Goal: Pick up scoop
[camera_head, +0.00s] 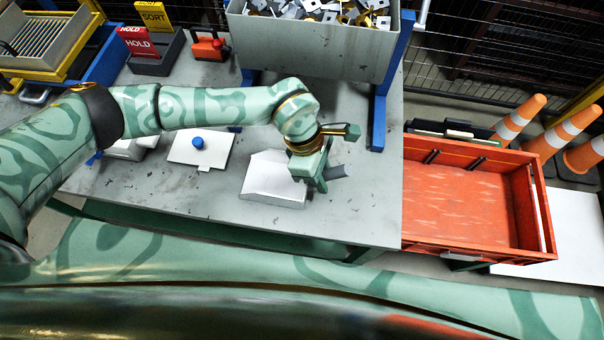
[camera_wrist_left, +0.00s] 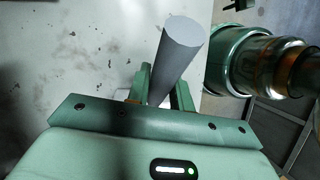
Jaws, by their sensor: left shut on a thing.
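The scoop (camera_head: 272,181) has a wide pale-grey metal pan and a dark grey round handle (camera_head: 337,171). It is at the front middle of the grey table in the head view. My left gripper (camera_head: 318,178) is shut on the handle, with the pan to its left. In the left wrist view, the handle (camera_wrist_left: 178,60) stands out between the two fingers of my left gripper (camera_wrist_left: 160,88); the pan does not show there. I cannot tell whether the scoop touches the table. My right gripper is not in view.
A grey bin (camera_head: 318,45) of stamped parts stands on blue posts at the back. A white plate with a blue knob (camera_head: 198,142) lies left of the scoop. An empty-looking red crate (camera_head: 462,250) is right of the table (camera_head: 375,215). Red and yellow sign cards stand back left.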

